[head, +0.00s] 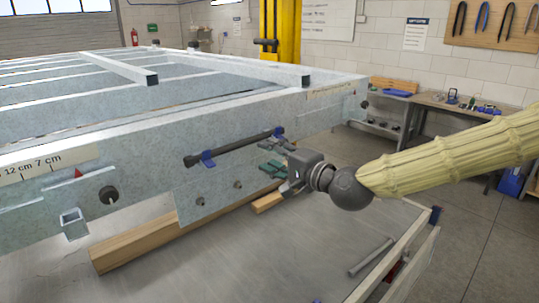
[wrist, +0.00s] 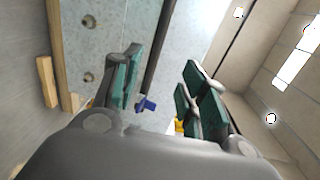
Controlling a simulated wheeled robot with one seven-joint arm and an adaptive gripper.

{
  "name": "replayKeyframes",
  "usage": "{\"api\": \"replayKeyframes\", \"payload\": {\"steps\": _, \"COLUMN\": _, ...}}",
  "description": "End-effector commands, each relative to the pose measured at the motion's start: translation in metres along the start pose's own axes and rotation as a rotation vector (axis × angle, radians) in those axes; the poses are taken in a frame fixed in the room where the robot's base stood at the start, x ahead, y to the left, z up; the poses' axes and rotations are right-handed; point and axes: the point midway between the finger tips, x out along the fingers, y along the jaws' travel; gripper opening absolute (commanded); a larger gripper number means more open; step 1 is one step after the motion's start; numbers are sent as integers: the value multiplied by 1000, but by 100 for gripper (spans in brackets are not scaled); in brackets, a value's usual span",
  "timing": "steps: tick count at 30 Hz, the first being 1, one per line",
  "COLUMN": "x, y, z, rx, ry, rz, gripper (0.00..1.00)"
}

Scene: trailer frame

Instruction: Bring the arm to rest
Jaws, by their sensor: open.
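My gripper (head: 279,167) is at the end of my arm, which comes in from the right in a ribbed yellow cover. Its green-padded fingers are apart with nothing held between them; they also show in the wrist view (wrist: 160,88). The gripper is in front of the side of the grey metal trailer frame (head: 140,127), near a dark bar (head: 235,147) held on that side by blue clips. In the wrist view the bar (wrist: 158,50) runs behind the fingers. I cannot tell whether a finger touches the frame.
A wooden beam (head: 135,250) lies under the frame on a grey surface with a raised edge (head: 385,265). A metal rod (head: 371,257) lies near that edge. A workbench (head: 445,106) with tools stands at the back right. Open floor (head: 475,250) shows at right.

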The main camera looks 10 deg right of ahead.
Motion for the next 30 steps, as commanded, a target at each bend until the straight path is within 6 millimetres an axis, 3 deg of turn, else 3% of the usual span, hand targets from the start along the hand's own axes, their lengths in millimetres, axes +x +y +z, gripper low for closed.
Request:
{"api": "replayKeyframes", "payload": {"steps": 11, "x": 1, "y": 2, "z": 0, "rx": -1, "ry": 0, "rz": 2, "gripper": 43}}
{"api": "replayKeyframes", "payload": {"steps": 14, "x": 2, "y": 17, "z": 2, "rx": -8, "ry": -2, "rz": 27, "gripper": 43}}
{"api": "replayKeyframes", "payload": {"steps": 17, "x": 5, "y": 54, "z": 6, "rx": -26, "ry": -5, "rz": 85, "gripper": 43}}
{"api": "replayKeyframes", "payload": {"steps": 23, "x": 1, "y": 166, "z": 21, "rx": -94, "ry": -27, "rz": 266, "gripper": 43}}
{"api": "replayKeyframes", "payload": {"steps": 30, "x": -28, "y": 301, "z": 42, "rx": -190, "ry": -79, "rz": 494, "gripper": 43}}
